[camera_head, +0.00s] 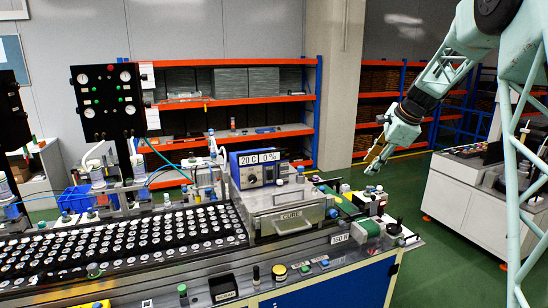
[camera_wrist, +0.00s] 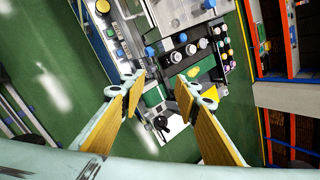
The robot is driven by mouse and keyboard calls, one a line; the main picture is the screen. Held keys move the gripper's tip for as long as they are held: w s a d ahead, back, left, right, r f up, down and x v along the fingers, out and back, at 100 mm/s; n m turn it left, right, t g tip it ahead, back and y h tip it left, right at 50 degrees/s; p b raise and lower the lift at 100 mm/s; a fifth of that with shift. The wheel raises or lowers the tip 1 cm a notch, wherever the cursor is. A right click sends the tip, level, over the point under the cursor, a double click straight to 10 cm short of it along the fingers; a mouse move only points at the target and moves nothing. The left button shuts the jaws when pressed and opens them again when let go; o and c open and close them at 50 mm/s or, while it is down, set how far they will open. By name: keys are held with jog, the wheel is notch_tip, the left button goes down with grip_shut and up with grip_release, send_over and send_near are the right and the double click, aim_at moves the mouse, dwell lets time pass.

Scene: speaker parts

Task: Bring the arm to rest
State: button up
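My gripper (camera_head: 376,158) hangs in the air at the right end of the workbench (camera_head: 340,292) in the head view, pointing down and left. In the wrist view, my gripper (camera_wrist: 168,92) has its two yellow-padded fingers spread wide with nothing between them. It is open and empty. Beyond the fingertips the wrist view shows the bench end, with a green pad (camera_wrist: 153,97) and several small knobs, well apart from the fingers. My arm (camera_head: 432,88) reaches in from the upper right of the head view.
A grey machine labelled CURE (camera_head: 292,224) and a blue-and-white control box (camera_head: 260,168) stand on the bench. Rows of small round parts (camera_head: 120,240) fill its left. Orange shelves (camera_head: 230,100) stand behind. A white cabinet (camera_head: 460,200) stands at right, with green floor between.

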jog(key=s+a+r+n+b, duration=0.2)
jog(key=s+a+n, duration=0.15)
jog(key=s, duration=0.75)
jog(key=s+a+r+n+g+h+b, duration=0.1)
jog(key=s+a+n+b, duration=0.3)
jog(key=s, duration=0.7)
jog(key=s+a+r+n+b, duration=0.1)
jog(key=s+a+r+n, duration=0.1)
jog(key=s+a, duration=0.65)
jog(key=s+f+n+b, duration=0.2)
jog(key=s+f, duration=0.3)
jog(key=s, duration=0.7)
jog(key=s+f+n+h+b, duration=0.1)
jog(key=s+f+n+b, duration=0.2)
jog(key=s, duration=1)
jog(key=s+f+n+b, duration=0.3)
jog(key=s+f+n, duration=0.2)
jog(key=s, duration=0.8)
jog(key=shift+s+d+f+g+h, duration=0.15)
jog(key=shift+d+f+g+h, duration=0.2)
jog(key=shift+f, duration=0.55)
